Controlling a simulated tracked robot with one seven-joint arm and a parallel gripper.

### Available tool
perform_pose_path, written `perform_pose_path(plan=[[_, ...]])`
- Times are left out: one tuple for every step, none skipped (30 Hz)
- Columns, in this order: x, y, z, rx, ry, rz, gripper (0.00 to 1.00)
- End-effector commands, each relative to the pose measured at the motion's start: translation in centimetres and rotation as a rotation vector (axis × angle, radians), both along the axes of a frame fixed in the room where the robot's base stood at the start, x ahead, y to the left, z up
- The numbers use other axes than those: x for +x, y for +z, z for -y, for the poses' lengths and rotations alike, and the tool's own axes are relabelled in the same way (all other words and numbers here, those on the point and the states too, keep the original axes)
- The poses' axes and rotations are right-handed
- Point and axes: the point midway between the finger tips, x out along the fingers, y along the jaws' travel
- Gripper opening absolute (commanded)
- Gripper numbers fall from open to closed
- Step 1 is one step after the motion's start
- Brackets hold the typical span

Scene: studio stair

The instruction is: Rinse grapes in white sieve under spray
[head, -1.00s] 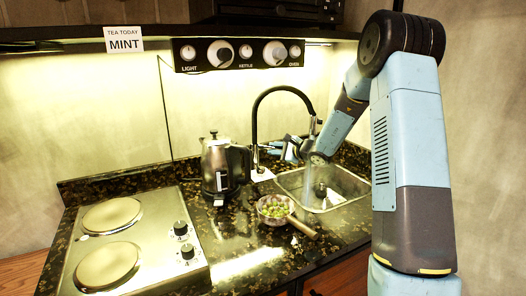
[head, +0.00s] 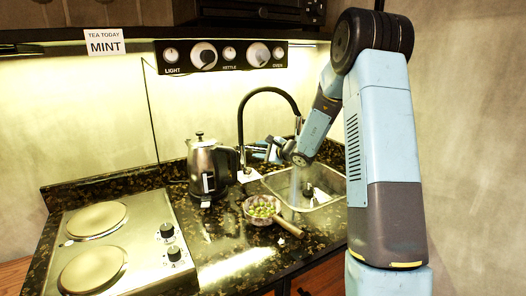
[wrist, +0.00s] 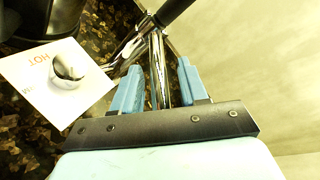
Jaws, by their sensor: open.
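The pale sieve (head: 259,220) stands on the dark counter in front of the sink, its handle pointing to the lower right. Green grapes (head: 264,207) lie in it. A black hose tap (head: 268,91) arches over the sink (head: 325,203), and a pale stream of spray (head: 295,183) falls into the sink, to the right of the sieve. My gripper (head: 262,152) is open beside the tap's base. In the wrist view its blue fingers (wrist: 157,82) stand either side of an upright chrome part of the tap (wrist: 159,66); contact is unclear.
A steel kettle (head: 203,167) stands left of the tap, and a two-plate hob (head: 105,250) is at left. A card marked HOT (wrist: 45,80) lies by the tap. A dark object (head: 309,191) is in the sink. A knob panel (head: 220,55) hangs above.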

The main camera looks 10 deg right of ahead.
Motion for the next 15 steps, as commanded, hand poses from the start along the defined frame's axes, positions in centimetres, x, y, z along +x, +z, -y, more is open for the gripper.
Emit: perform_pose_path(plan=[[0.0, 0.0, 0.0, 0.000, 0.000, 0.000, 0.43], [0.0, 0.0, 0.0, 0.000, 0.000, 0.000, 0.43], [-0.1, 0.0, 0.1, 0.000, 0.000, 0.000, 0.43], [-0.2, 0.1, 0.1, 0.000, 0.000, 0.000, 0.43], [-0.3, 0.1, 0.2, 0.000, 0.000, 0.000, 0.43], [-0.5, 0.2, 0.4, 0.000, 0.000, 0.001, 0.43], [-0.8, 0.3, 0.6, 0.000, 0.000, 0.001, 0.43], [-1.0, 0.3, 0.8, -0.001, 0.000, 0.001, 0.43], [-1.5, 0.4, 1.1, 0.000, -0.001, 0.000, 0.43], [-1.9, 0.6, 1.4, -0.001, -0.002, -0.001, 0.43], [-2.3, 0.7, 1.7, -0.001, -0.002, 0.000, 0.43], [-2.9, 0.9, 2.1, 0.000, -0.003, 0.001, 0.43], [-3.4, 1.0, 2.4, 0.000, -0.001, 0.000, 0.43], [-3.9, 1.2, 2.8, -0.001, -0.002, 0.001, 0.43], [-4.6, 1.4, 3.3, -0.001, -0.003, 0.000, 0.43]])
